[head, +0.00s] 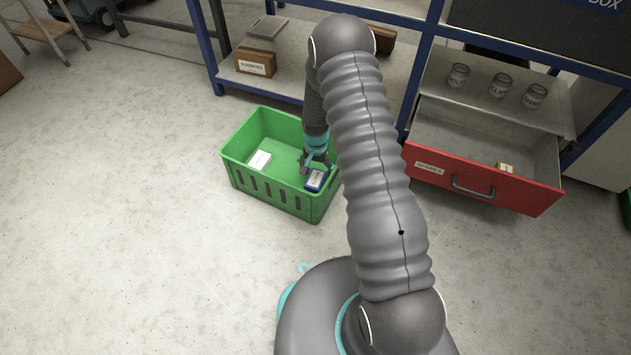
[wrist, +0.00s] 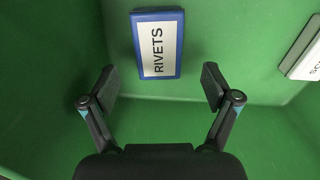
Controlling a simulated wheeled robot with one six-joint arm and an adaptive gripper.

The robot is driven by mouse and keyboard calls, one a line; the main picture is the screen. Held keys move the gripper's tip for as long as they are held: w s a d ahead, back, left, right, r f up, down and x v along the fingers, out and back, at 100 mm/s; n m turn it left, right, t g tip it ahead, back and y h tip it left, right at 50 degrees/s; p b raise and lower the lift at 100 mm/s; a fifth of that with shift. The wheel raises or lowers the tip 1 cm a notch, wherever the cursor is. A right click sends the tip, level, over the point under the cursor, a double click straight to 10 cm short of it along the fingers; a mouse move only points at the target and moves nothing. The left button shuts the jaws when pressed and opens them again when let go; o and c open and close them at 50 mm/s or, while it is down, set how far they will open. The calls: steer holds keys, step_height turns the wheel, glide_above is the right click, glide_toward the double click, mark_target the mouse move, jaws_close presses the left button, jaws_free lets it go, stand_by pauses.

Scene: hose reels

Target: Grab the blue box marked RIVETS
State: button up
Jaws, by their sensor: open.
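The blue box marked RIVETS (wrist: 158,44) lies in the green crate (head: 272,191), its white label facing up in the wrist view. In the head view the blue box (head: 316,180) is at the crate's right side. My gripper (wrist: 158,88) is open and empty. Its fingers are spread on either side of the box's line, and the box lies ahead of the fingertips, not between them. In the head view my gripper (head: 315,162) is inside the crate, close to the box, and partly hides that corner.
A white box (head: 260,160) lies at the crate's left; a white-labelled box (wrist: 305,52) shows at the wrist view's right edge. The red drawer marked SPARES (head: 480,183) stands open on the right with a small box inside. Jars (head: 500,85) stand above it. Floor to the left is clear.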

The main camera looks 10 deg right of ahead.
mark_target(316, 178)
steer(key=f, duration=0.5)
steer(key=shift+s+a+b, duration=0.15)
steer(key=shift+s+b, duration=0.2)
steer(key=shift+b, duration=0.05)
steer(key=shift+r, duration=0.1)
steer(key=c, duration=1.3)
